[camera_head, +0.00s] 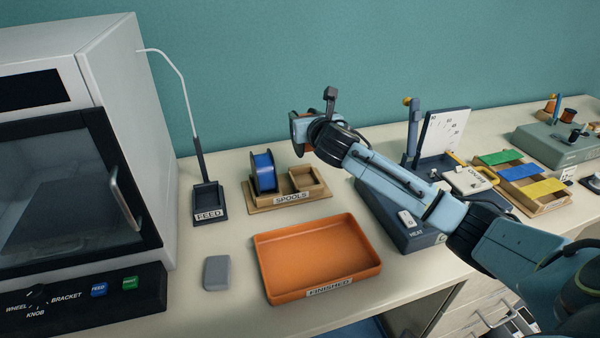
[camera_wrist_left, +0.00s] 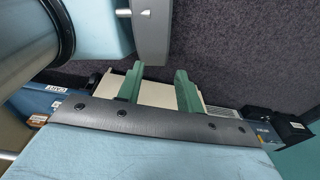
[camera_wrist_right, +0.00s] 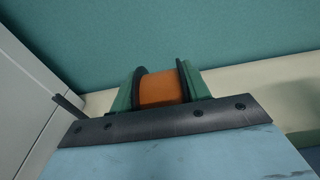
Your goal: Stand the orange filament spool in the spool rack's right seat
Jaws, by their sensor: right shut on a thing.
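The orange filament spool (camera_wrist_right: 160,88) is clamped between the green fingers of my right gripper (camera_wrist_right: 160,78), which is shut on it. In the head view the spool (camera_head: 297,133), partly hidden by my gripper, is held in the air above the wooden spool rack (camera_head: 270,204), apart from it. The rack is labelled SPOOLS. A blue spool (camera_head: 264,172) stands upright in its left seat, and its right seat (camera_head: 304,182) is empty. My left gripper (camera_wrist_left: 158,78) is open, with nothing between its fingers, and is out of the head view.
An orange tray (camera_head: 262,268) labelled FINISHED lies in front of the rack. A dark FEED stand (camera_head: 208,203) and a white printer-like cabinet (camera_head: 140,110) are at left. A grey block (camera_head: 217,272) is beside the tray. A dark HEAT device (camera_head: 395,225) is right of the rack.

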